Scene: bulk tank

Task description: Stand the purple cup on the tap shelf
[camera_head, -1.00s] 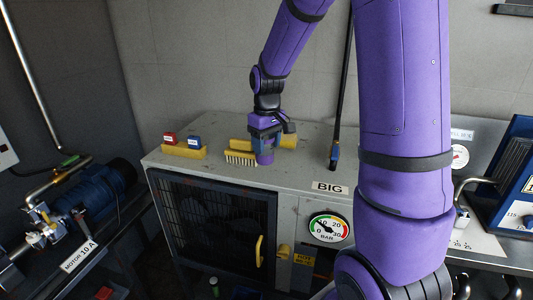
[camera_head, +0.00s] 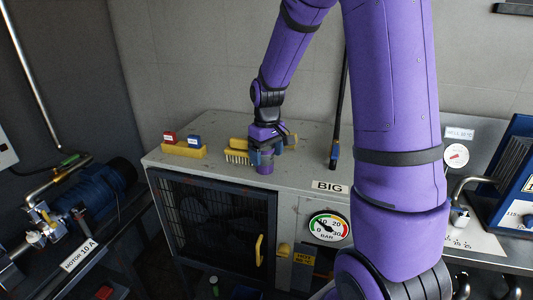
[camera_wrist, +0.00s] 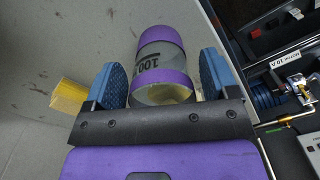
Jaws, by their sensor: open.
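The purple cup (camera_head: 265,165) stands on top of the grey cabinet, near its front edge. In the wrist view the cup (camera_wrist: 162,60) shows purple bands, a grey middle band and the marking "100". My gripper (camera_head: 266,150) is open around it. In the wrist view one blue finger pad of my gripper (camera_wrist: 165,82) is on each side of the cup, with a visible gap at least on the right. A steel ledge with a curved tap (camera_head: 478,183) is at the right, partly behind my arm; I take it for the tap shelf.
A yellow brush (camera_head: 238,156) lies close to the left of the cup. A yellow block (camera_head: 184,150) with red and blue pieces stands farther left. A black upright rod (camera_head: 338,110) stands behind the "BIG" label (camera_head: 329,186). A pressure gauge (camera_head: 328,227) is on the front.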

